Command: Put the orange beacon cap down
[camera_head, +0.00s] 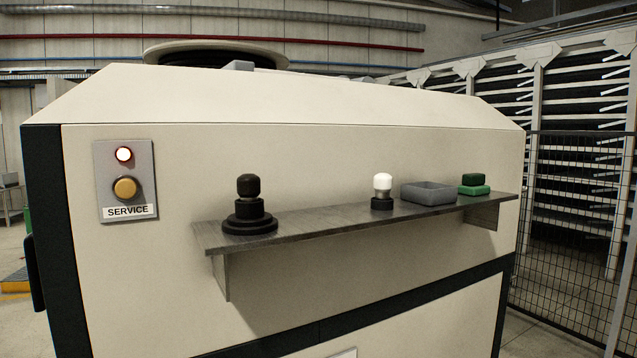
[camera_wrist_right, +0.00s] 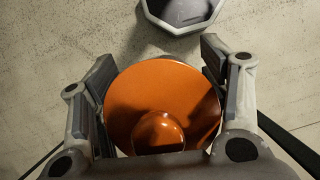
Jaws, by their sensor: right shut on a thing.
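The orange beacon cap (camera_wrist_right: 165,95) fills the middle of the right wrist view. It is a round orange disc with a small dome on it. My right gripper (camera_wrist_right: 163,90) is shut on the cap, one finger at its left side and one at its right. The speckled concrete-like floor shows behind the cap. The head view shows neither the cap nor either gripper.
Bare shelf lies between base and lamp. A SERVICE panel (camera_head: 140,160) is left.

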